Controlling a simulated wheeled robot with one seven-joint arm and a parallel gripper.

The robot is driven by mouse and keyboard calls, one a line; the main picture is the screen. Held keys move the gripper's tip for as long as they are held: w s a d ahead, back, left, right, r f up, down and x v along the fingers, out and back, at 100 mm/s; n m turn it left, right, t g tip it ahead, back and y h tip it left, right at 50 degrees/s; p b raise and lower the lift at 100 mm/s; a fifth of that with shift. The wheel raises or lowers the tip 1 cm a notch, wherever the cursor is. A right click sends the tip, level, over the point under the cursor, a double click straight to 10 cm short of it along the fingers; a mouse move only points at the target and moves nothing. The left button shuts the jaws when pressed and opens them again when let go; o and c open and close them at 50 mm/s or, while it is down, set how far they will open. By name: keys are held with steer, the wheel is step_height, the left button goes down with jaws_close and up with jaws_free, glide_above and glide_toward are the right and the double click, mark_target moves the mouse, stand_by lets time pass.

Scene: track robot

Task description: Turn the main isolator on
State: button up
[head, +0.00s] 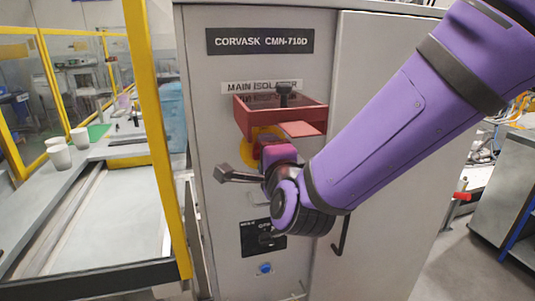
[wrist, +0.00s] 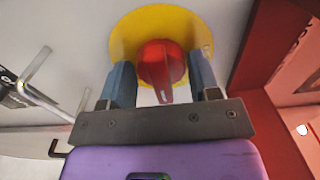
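The main isolator is a red rotary knob (wrist: 160,62) on a round yellow plate (wrist: 125,40), set in the front of a grey cabinet. In the wrist view the knob's narrow grip points down toward my gripper. My gripper (wrist: 162,72) has its two blue-grey fingers apart, one on each side of the knob. I cannot tell whether either finger touches it. In the head view the yellow plate (head: 247,150) shows partly behind my purple hand, which hides most of the knob. The label "MAIN ISOLATOR" (head: 250,87) is partly covered.
A red box-like guard (head: 243,118) juts out just above the isolator, with a black knob (head: 284,90) on top. A dark panel (head: 255,238), a blue button (head: 265,268) and a black door handle (head: 342,236) are lower. A yellow-framed fence (head: 160,130) stands left.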

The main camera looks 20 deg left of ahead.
steer(key=shift+o, duration=1.3)
steer(key=v, duration=1)
steer(key=shift+s, duration=0.35)
steer(key=shift+d, duration=0.15)
